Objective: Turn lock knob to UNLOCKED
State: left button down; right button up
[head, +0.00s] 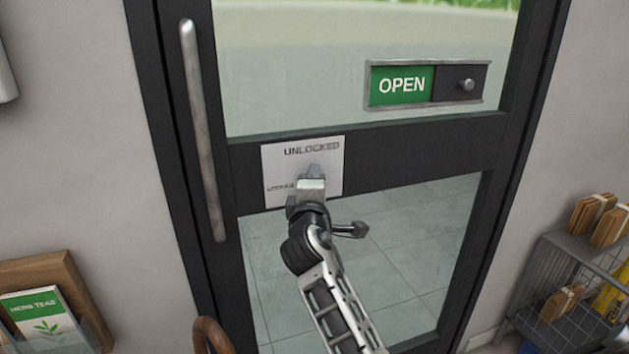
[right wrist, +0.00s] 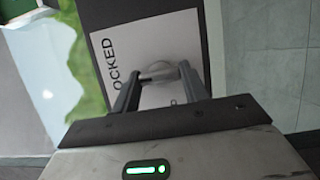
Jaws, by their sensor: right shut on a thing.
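A white lock plate (head: 276,166) is fixed on the dark crossbar of the glass door, with UNLOCKED printed at its top and LOCKED at its lower left. The grey lock knob (head: 315,171) shows just above my right gripper (head: 311,184), which covers the plate's lower middle. In the right wrist view the rounded metallic knob (right wrist: 157,70) sits between the two fingers of the gripper (right wrist: 160,76), which is shut on it. Which way the knob points is hard to tell behind the fingers.
A long vertical door handle (head: 203,130) stands left of the plate. A green OPEN slider sign (head: 402,85) is on the upper glass. A wire rack (head: 570,270) with wrapped parcels stands at right. A wooden leaflet holder (head: 62,278) is at lower left.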

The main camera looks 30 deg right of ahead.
dwell(0.6)
jog(key=o, duration=1)
